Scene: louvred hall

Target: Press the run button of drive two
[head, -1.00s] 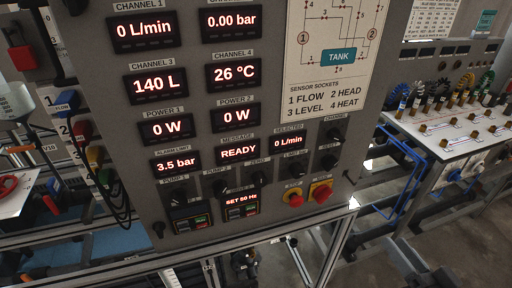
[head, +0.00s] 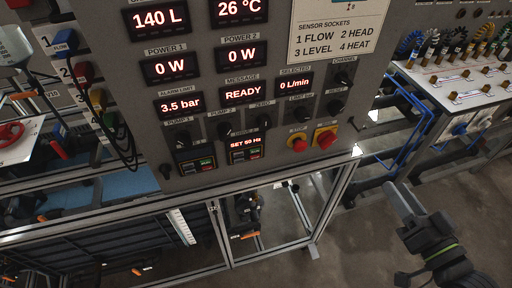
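The drive two unit (head: 245,148) is a small dark box low on the grey panel, with a lit red display reading SET 50 Hz. Small green and red keys (head: 252,155) sit under that display; their labels are too small to read. A similar drive unit (head: 195,164) is to its left. My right gripper (head: 402,198) is at the lower right, in front of the floor and below the panel's right side, well apart from the drive units. Its fingers point up and left; their gap is not clear. My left gripper is not in view.
A red stop knob (head: 297,143) and a larger red knob on yellow (head: 325,138) sit right of drive two. Several black knobs are above. The MESSAGE display (head: 242,92) reads READY. Hanging black cables (head: 122,140) are at the left; a frame rail (head: 270,180) runs below the panel.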

